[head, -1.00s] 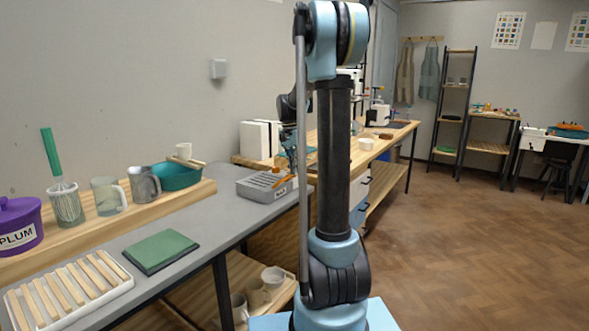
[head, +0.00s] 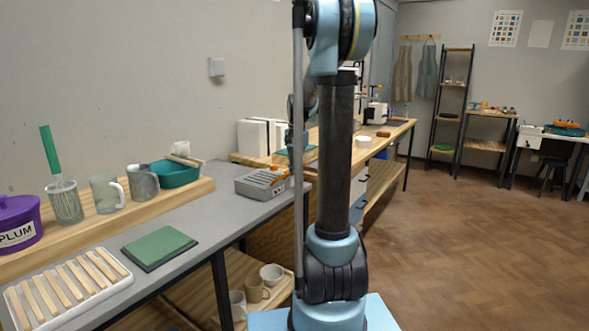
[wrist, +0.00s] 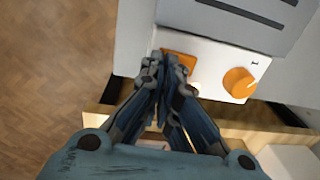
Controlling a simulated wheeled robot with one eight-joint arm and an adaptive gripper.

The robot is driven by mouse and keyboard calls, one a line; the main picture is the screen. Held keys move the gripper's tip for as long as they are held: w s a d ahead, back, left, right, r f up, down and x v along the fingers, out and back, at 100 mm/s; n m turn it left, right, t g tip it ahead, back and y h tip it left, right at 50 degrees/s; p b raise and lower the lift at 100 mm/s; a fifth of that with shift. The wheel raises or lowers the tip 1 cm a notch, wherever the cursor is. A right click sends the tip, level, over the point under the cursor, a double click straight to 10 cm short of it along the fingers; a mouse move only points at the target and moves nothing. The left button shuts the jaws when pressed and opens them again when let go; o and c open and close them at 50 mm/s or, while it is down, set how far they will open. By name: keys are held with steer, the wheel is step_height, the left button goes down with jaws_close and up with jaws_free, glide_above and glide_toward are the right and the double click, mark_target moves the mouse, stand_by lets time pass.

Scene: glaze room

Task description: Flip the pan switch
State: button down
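In the wrist view, a grey appliance has dark slots in its top and a pale front panel (wrist: 215,55). An orange switch (wrist: 180,60) sits on the panel, partly hidden by my fingertips. Right of it is a round orange knob (wrist: 239,83). My gripper (wrist: 165,62) has its fingertips close together, in front of the switch and overlapping it in this view. I cannot tell whether they touch it. Nothing is seen between the fingers. The head view shows what looks like the same grey slotted box (head: 258,184) on the bench end, partly behind my arm.
The grey bench (head: 205,212) holds a green pad (head: 160,246) and a slatted white tray (head: 68,290). Mugs, a whisk jar and a teal bowl (head: 178,173) stand on the raised wooden shelf. A wooden lower shelf holds mugs. The floor (head: 450,240) at right is clear.

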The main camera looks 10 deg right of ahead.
mark_target(297, 175)
steer(key=shift+w+a, duration=0.3)
steer(key=shift+a, duration=0.2)
steer(key=shift+w+r, duration=0.35)
steer(key=shift+r, duration=0.15)
step_height(297, 175, up, 12)
steer(key=s+d, duration=0.2)
steer(key=s+a+f+n, duration=0.2)
steer(key=s+f+n, duration=0.1)
steer(key=s, duration=0.9)
steer(key=s+a+f+n+t, duration=0.1)
steer(key=s+f+n, duration=0.5)
steer(key=s+f, duration=1.5)
steer(key=s, duration=0.2)
steer(key=shift+s+a+f+t+h, duration=0.15)
steer(key=shift+s+t+h, duration=0.15)
steer(key=shift+s, duration=0.1)
